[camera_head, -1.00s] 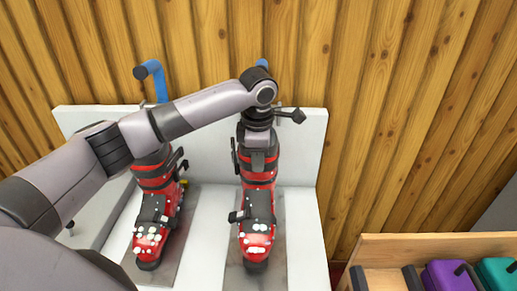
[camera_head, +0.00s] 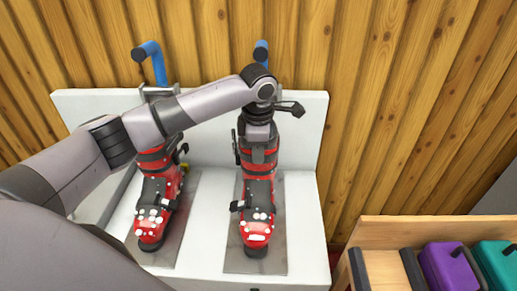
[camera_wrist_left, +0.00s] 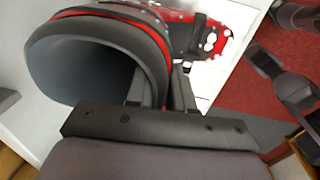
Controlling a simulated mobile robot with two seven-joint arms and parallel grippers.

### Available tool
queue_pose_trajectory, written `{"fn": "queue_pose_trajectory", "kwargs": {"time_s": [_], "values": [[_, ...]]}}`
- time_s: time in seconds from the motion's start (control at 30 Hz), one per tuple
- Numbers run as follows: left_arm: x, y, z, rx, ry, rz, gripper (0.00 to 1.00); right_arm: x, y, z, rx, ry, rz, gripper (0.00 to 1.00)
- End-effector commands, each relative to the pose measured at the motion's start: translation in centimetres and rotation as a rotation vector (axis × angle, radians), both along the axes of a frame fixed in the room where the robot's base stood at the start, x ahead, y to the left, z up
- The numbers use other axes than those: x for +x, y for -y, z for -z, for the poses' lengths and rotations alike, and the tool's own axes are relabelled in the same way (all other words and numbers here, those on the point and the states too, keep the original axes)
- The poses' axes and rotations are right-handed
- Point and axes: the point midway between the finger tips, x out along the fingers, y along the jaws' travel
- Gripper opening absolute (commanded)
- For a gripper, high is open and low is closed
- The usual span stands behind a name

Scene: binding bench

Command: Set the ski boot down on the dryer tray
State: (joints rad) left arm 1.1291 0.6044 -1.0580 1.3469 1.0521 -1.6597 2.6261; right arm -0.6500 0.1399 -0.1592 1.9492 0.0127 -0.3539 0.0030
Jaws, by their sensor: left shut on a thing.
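A red and black ski boot (camera_head: 258,190) stands upright, toe toward me, over the right grey plate of the dryer tray (camera_head: 279,262). I cannot tell whether its sole touches the plate. My left gripper (camera_head: 258,138) is above the boot and shut on the wall of its cuff. In the left wrist view the gripper's fingers (camera_wrist_left: 160,88) straddle the cuff wall, beside the boot's dark open top (camera_wrist_left: 85,75).
A second red boot (camera_head: 155,205) stands on the left grey plate, partly behind my arm. Blue hooked pipes (camera_head: 152,60) rise behind the white back panel (camera_head: 305,130). A wooden crate (camera_head: 385,268) with purple and teal blocks (camera_head: 448,268) is at the lower right.

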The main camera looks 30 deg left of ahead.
Motion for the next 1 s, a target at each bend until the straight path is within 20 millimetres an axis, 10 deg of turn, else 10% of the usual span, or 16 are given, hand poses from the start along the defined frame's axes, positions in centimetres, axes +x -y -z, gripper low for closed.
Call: {"fn": "queue_pose_trajectory", "kwargs": {"time_s": [0.7,0.73,0.8,1.0], "values": [[0.17,0.05,0.51,-0.003,0.008,0.000,0.00,0.02,0.00,-0.05,0.000,0.000,0.000,0.43],[0.18,0.05,0.50,-0.003,0.008,0.000,0.28,0.02,0.00,-0.05,0.000,0.000,0.000,0.43],[0.15,0.05,0.53,-0.002,0.007,0.000,0.51,0.02,0.00,-0.05,0.000,0.000,0.000,0.43],[0.07,0.03,0.68,-0.001,0.003,0.000,0.52,0.02,0.00,-0.03,0.000,0.001,0.000,0.43]]}}
